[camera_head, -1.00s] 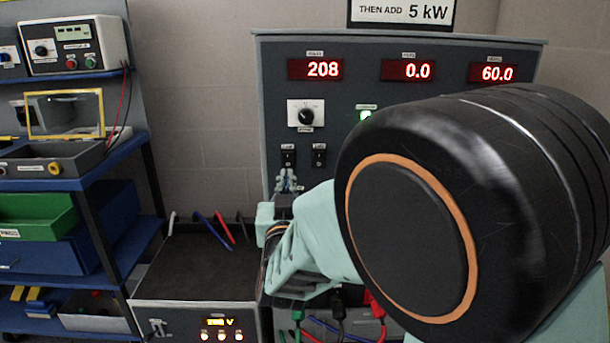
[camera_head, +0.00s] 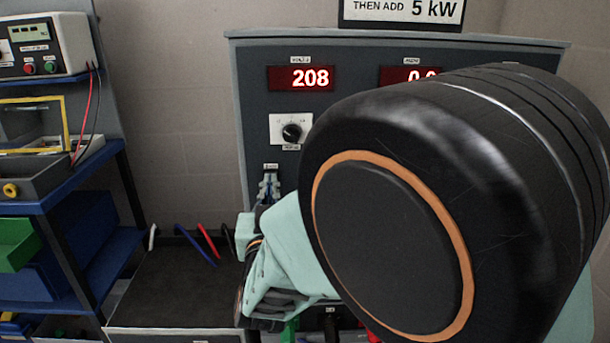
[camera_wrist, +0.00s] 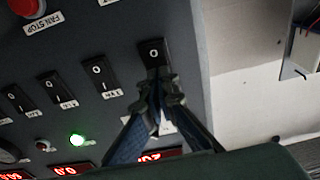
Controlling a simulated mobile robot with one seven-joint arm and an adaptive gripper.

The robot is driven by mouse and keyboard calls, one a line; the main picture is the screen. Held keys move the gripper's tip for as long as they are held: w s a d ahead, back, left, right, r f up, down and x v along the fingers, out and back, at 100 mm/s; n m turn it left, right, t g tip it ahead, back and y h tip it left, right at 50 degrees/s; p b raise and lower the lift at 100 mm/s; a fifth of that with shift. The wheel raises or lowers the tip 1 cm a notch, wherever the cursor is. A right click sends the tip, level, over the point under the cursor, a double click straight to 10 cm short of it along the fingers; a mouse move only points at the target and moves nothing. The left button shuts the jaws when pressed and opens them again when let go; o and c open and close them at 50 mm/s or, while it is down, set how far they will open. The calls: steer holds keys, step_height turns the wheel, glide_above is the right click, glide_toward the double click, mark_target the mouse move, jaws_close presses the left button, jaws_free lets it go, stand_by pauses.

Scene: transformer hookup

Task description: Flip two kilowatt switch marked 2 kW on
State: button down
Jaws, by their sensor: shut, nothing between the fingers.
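In the wrist view a row of black rocker switches runs across the grey panel. One rocker switch (camera_wrist: 153,52) is directly at my gripper (camera_wrist: 160,92), whose fingertips are together at its lower edge and seem to touch it. The fingers partly cover this switch's label, so I cannot read whether it says 2 kW. A neighbouring switch (camera_wrist: 99,72) has a label too small to read surely. In the head view my gripper (camera_head: 268,188) is at the panel below the knob, its fingers covering a switch. My arm hides the rest of the row.
The panel has a red voltage display (camera_head: 301,78) reading 208 and a knob (camera_head: 292,132). A lit green lamp (camera_wrist: 77,139) and a red fan stop button (camera_wrist: 27,7) show too. A dark-topped bench unit (camera_head: 180,285) and blue shelving (camera_head: 75,195) stand left.

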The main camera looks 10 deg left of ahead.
steer(key=shift+w, duration=0.15)
stand_by(0.3)
steer(key=shift+w+a+r, duration=0.1)
steer(key=shift+w+r, duration=0.15)
steer(key=shift+w, duration=0.05)
steer(key=shift+s, duration=0.15)
